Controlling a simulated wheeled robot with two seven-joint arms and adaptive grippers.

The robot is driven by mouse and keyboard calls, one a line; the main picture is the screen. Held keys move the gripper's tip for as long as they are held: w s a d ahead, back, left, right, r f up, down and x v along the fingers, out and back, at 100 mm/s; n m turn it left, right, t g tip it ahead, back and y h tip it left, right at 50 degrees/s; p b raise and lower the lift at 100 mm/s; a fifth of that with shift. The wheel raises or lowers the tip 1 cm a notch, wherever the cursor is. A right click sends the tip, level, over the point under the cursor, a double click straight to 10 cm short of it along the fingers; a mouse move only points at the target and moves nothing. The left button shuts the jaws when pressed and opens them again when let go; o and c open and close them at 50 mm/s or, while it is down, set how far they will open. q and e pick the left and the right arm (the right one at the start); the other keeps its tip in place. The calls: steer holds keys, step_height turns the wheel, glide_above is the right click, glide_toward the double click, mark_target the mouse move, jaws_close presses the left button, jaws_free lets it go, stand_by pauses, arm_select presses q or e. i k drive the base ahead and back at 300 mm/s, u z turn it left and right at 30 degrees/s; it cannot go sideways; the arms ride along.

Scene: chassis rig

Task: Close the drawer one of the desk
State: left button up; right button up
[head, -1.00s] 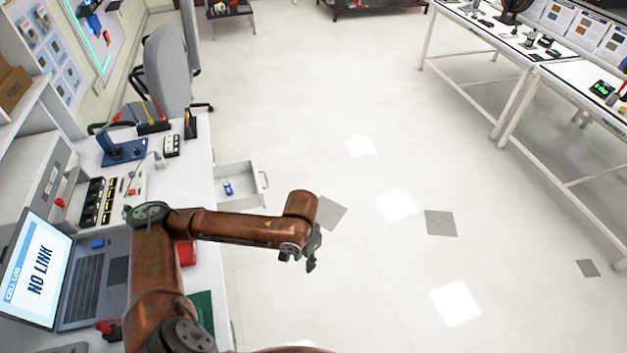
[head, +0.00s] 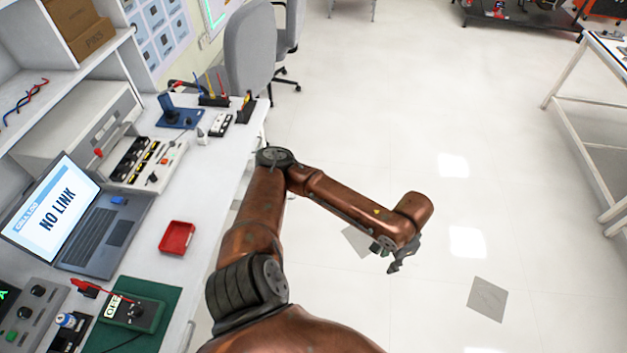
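The white desk (head: 205,185) runs along the left side of the head view. No open drawer shows clearly along its right edge now. My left arm covers part of that edge, so I cannot tell how the drawer stands. My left gripper (head: 393,260) hangs over the floor, to the right of the desk and apart from it. It is small and partly behind its own wrist, so its opening is unclear. Nothing shows held in it. My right gripper is not in view.
On the desk are a laptop (head: 85,230), a red tray (head: 177,238), a green mat (head: 172,305) with a meter, and pen holders. A grey chair (head: 250,50) stands beyond the desk. Open floor lies right of my arm, with a white table (head: 590,100) at far right.

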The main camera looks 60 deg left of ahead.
mark_target(249, 167)
steer(key=z, duration=0.05)
steer(key=i, duration=0.1)
steer(key=u, duration=1.3)
